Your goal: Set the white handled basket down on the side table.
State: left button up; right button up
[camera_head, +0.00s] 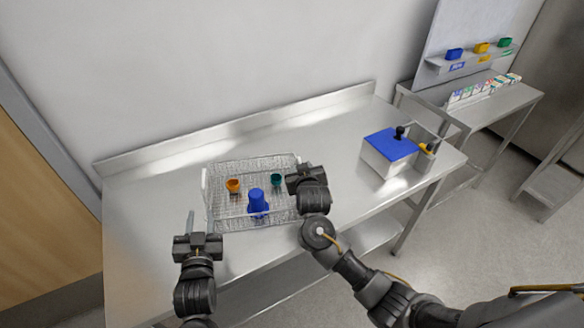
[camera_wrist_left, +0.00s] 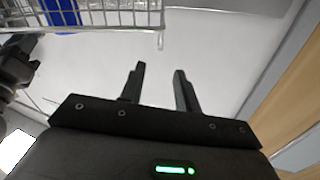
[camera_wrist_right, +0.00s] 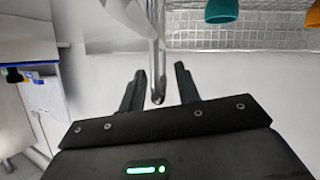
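The wire basket (camera_head: 232,222) with white handles (camera_head: 205,186) rests on the steel table (camera_head: 150,235). It holds an orange cup (camera_head: 233,185), a teal cup (camera_head: 276,179) and a blue cup (camera_head: 257,201). My left gripper (camera_head: 203,222) is open and empty, at the basket's near left corner; the left wrist view shows nothing between its fingers (camera_wrist_left: 159,75). My right gripper (camera_head: 303,172) is at the basket's right side. In the right wrist view its fingers (camera_wrist_right: 158,75) are apart, with the end of a handle (camera_wrist_right: 157,95) between them; contact is unclear.
A white box with a blue top (camera_head: 392,145) stands at the table's right end. A second steel table (camera_head: 500,105) at the back right carries a row of small boxes (camera_head: 484,91). A shelf above it holds coloured bins (camera_head: 481,48). The steel table's middle right is clear.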

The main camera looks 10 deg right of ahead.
jog(key=v, duration=1.2)
jog(key=shift+a+f, duration=0.1)
